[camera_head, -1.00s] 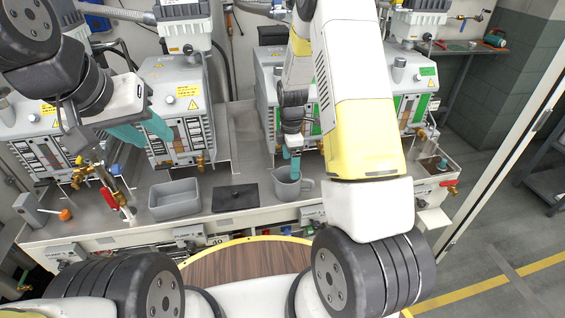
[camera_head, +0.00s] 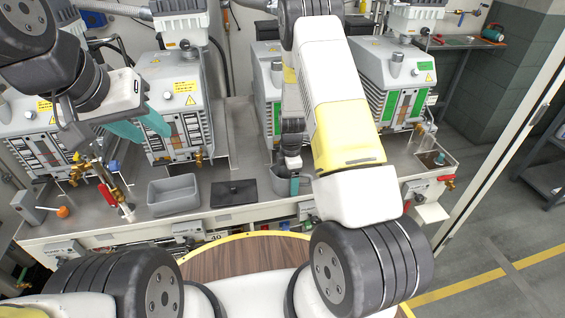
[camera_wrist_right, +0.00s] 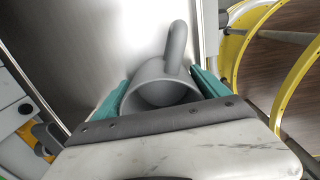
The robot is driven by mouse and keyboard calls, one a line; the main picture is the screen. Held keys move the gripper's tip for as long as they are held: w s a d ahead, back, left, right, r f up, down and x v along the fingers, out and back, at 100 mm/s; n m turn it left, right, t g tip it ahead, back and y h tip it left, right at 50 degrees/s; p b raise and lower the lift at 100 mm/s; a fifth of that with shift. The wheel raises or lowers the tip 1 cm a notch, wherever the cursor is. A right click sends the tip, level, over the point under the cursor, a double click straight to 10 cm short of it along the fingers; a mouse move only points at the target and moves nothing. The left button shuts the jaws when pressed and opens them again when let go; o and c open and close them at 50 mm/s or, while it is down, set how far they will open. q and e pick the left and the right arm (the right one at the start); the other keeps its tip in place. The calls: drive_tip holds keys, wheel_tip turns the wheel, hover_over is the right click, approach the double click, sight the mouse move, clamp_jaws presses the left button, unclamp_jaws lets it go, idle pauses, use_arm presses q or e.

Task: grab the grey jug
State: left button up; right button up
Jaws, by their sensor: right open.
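The grey jug (camera_head: 281,186) stands on the metal bench, partly hidden behind my right arm in the head view. In the right wrist view the jug (camera_wrist_right: 150,76) shows its open mouth and its handle, which points away from the wrist. My right gripper (camera_wrist_right: 160,86) is open, with one teal finger on each side of the jug's body. I cannot tell whether the fingers touch it. My left gripper (camera_head: 141,128) is open and empty, in the air over the left part of the bench.
A grey tray (camera_head: 173,208) and a black flat plate (camera_head: 234,194) lie left of the jug. Grey vacuum pumps (camera_head: 176,110) stand behind. A valve with a red handle (camera_head: 107,192) stands at the left.

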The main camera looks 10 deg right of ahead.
drive_tip(key=c, duration=1.1)
drive_tip(key=shift+r, duration=0.1)
